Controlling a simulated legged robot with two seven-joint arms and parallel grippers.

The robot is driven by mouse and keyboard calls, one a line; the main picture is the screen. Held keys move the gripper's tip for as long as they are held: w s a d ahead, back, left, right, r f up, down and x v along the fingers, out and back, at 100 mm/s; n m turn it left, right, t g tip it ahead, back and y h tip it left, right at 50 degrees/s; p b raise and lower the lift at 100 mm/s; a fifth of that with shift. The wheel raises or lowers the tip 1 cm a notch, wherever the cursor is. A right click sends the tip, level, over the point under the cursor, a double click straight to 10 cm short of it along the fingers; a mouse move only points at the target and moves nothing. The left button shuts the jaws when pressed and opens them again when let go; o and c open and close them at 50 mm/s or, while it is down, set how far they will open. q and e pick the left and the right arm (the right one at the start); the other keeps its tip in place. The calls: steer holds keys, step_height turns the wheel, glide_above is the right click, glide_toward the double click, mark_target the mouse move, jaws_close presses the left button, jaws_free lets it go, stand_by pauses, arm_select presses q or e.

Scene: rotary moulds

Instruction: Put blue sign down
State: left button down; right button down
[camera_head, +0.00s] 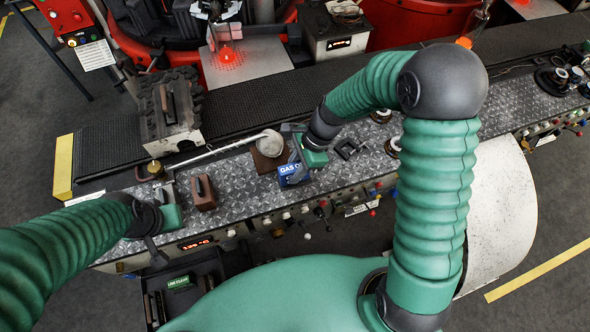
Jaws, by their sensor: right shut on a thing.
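The blue sign (290,175) with white lettering that begins "GAS" is at the front part of the patterned metal bench top (236,213). My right gripper (298,153) is shut on it from above and behind, and the fingers are partly hidden. I cannot tell whether the sign's lower edge touches the bench. My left gripper (158,238) is at the bench's left front end, apart from the sign. Its fingers are dark and small, so their opening is unclear.
A ladle (269,143) with a long handle lies left of the sign. A brown block (203,193) with a handle stands nearer my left gripper. A green sign (180,282) lies in a dark tray below the bench. A dark conveyor (245,110) runs behind.

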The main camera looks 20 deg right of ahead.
steer(key=f, duration=0.1)
steer(key=d+f, duration=0.1)
steer(key=f, duration=0.1)
steer(key=shift+f, duration=0.2)
steer(key=shift+a, duration=0.25)
steer(key=c, duration=1.6)
jaws_free()
steer(key=shift+f, duration=0.15)
steer(key=o, duration=0.5)
steer(key=shift+a, duration=0.1)
